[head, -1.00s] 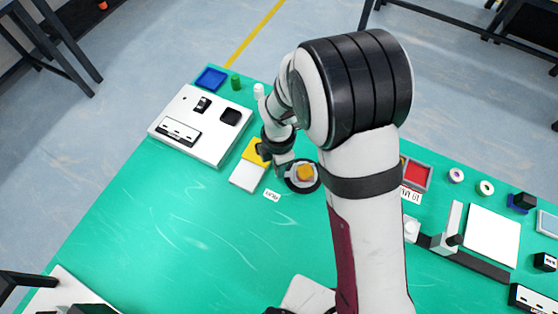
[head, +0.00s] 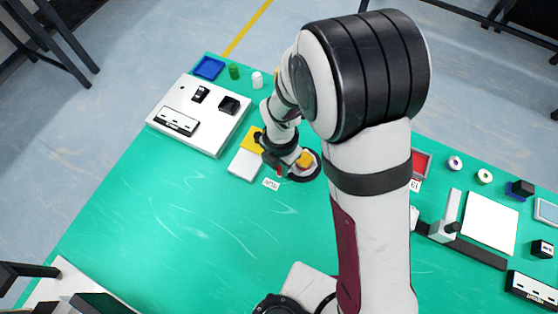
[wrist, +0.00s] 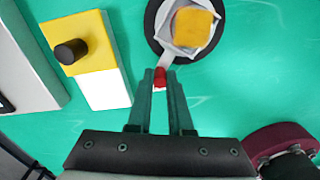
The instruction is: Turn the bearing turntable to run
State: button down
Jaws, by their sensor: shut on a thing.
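The bearing turntable shows in the wrist view as a black round base (wrist: 152,22) with a pale plate on top. A yellow-orange block (wrist: 192,28) sits on the plate. A short pale lever sticks out toward my gripper and ends in a red knob (wrist: 160,78). My gripper (wrist: 160,72) has its fingers closed around the red knob. In the head view my gripper (head: 283,174) is at the lower left of the turntable (head: 318,166), partly covering it. A white label (head: 271,184), too small to read surely, lies just below it; my fingers largely hide it in the wrist view.
A yellow and white block (wrist: 97,25) with a black knob (wrist: 71,52) stands left of my gripper. A white panel (head: 215,135) lies farther left. The green table front is clear.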

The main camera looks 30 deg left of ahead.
jog(key=shift+s+d+n, duration=0.2)
jog(key=shift+d+n, duration=0.15)
jog(key=shift+n, duration=0.35)
dwell(0.3)
jog(key=c, duration=0.8)
grip_release()
jog(key=shift+c, duration=0.2)
notch_tip(320, 180, up, 16)
jog(key=shift+f, duration=0.1)
